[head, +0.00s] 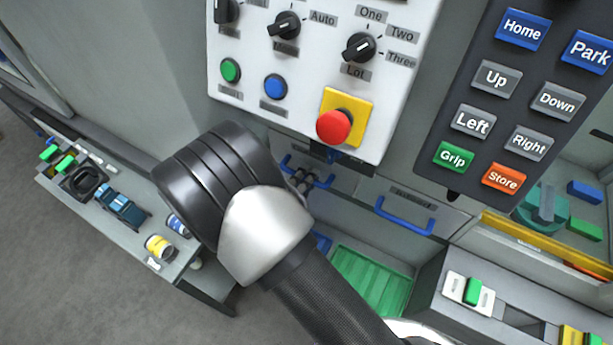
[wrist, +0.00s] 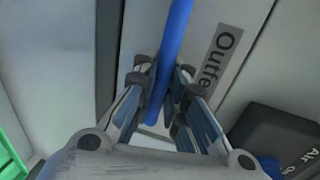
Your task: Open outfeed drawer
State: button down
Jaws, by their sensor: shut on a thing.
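The outfeed drawer front (wrist: 205,30) is a pale grey panel in the wrist view, with a label (wrist: 222,60) of which "Outfe" can be read. Its blue bar handle (wrist: 178,30) runs between the two fingers of my gripper (wrist: 162,78), which is shut on it. In the head view my gripper (head: 304,180) is at the blue handle (head: 287,162) below the control panel, partly hidden by my wrist. The drawer's edges are mostly hidden, so I cannot tell how far it stands out.
The control panel (head: 300,105) with a red stop button (head: 333,126) hangs just above my gripper. A second drawer with a blue handle (head: 405,222) is to the right. A green ribbed tray (head: 370,280) lies below. A side table (head: 170,265) with small parts stands left.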

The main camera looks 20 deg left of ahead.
jog(key=f+p+v, duration=0.1)
jog(key=f+v, duration=0.1)
jog(key=v, duration=1.1)
jog(key=s+f+p+v, duration=0.1)
jog(key=f+v, duration=0.2)
jog(key=v, duration=1)
jog(key=f+p+v, duration=0.1)
jog(key=f+v, duration=0.2)
jog(key=v, duration=1.1)
jog(key=shift+s, duration=0.35)
jog(key=shift+r, duration=0.1)
jog(key=c, duration=1.6)
grip_release()
jog(key=d+v, duration=0.1)
jog(key=v, duration=1)
jog(key=shift+s+a, duration=0.5)
